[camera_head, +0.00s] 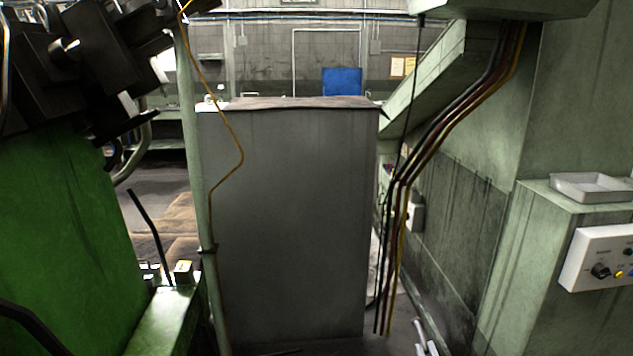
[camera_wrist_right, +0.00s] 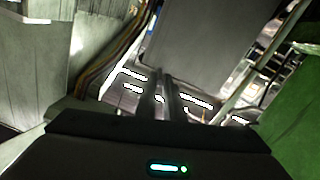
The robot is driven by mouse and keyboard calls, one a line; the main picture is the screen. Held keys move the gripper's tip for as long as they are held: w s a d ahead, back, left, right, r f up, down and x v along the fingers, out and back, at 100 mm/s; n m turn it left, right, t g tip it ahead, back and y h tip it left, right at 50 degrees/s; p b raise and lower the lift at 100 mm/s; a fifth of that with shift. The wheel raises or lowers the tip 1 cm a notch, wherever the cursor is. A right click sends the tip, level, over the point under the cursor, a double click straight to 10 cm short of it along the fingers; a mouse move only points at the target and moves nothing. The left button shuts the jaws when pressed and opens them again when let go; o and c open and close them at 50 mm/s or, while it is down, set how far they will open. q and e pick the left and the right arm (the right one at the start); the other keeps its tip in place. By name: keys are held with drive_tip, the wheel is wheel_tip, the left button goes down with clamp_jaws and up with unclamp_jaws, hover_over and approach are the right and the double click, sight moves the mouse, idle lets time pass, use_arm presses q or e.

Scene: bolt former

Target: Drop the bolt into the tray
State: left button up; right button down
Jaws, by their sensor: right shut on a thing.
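A shallow pale tray (camera_head: 592,187) sits on top of the green-grey cabinet at the right edge of the head view. In the right wrist view, the two dark fingers of my right gripper (camera_wrist_right: 160,88) are close together, pointing away from the camera. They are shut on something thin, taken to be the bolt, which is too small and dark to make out. The tray cannot be made out in the wrist view. I cannot pick out my left gripper in either view.
A control box (camera_head: 603,258) with knobs is on the cabinet front below the tray. Dark, red and yellow cables (camera_head: 440,125) hang left of the cabinet. A tall grey panel (camera_head: 290,220) stands in the middle, and a green machine body (camera_head: 65,230) stands at the left.

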drive_tip(key=s+f, duration=0.3)
drive_tip(key=s, duration=0.6)
drive_tip(key=shift+f, duration=0.1)
